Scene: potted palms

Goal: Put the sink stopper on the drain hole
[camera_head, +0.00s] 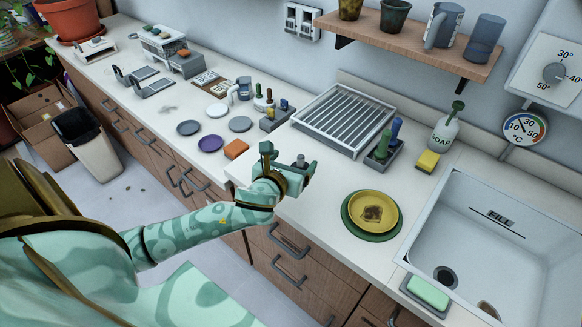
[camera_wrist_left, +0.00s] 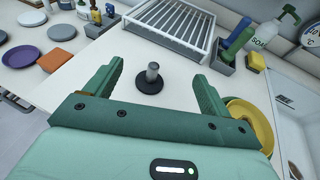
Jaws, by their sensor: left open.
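The sink stopper (camera_wrist_left: 151,80), a black disc with an upright grey knob, stands on the white counter. In the head view only its knob (camera_head: 299,160) shows behind my gripper. My left gripper (camera_head: 288,166) is open and empty. In the left wrist view the stopper stands ahead of my gripper (camera_wrist_left: 157,76), between the lines of its two spread fingers, with a visible gap on each side. The drain hole (camera_head: 445,277) is a dark round opening in the floor of the white sink (camera_head: 489,240) at the right. My right gripper is in neither view.
A yellow plate with a brown patch (camera_head: 372,213) lies on a green plate between stopper and sink. A dish rack (camera_head: 343,120), brush holder (camera_head: 384,157), soap bottle (camera_head: 447,128) and yellow sponge (camera_head: 427,161) stand behind. A green soap bar (camera_head: 428,292) sits by the sink's front edge.

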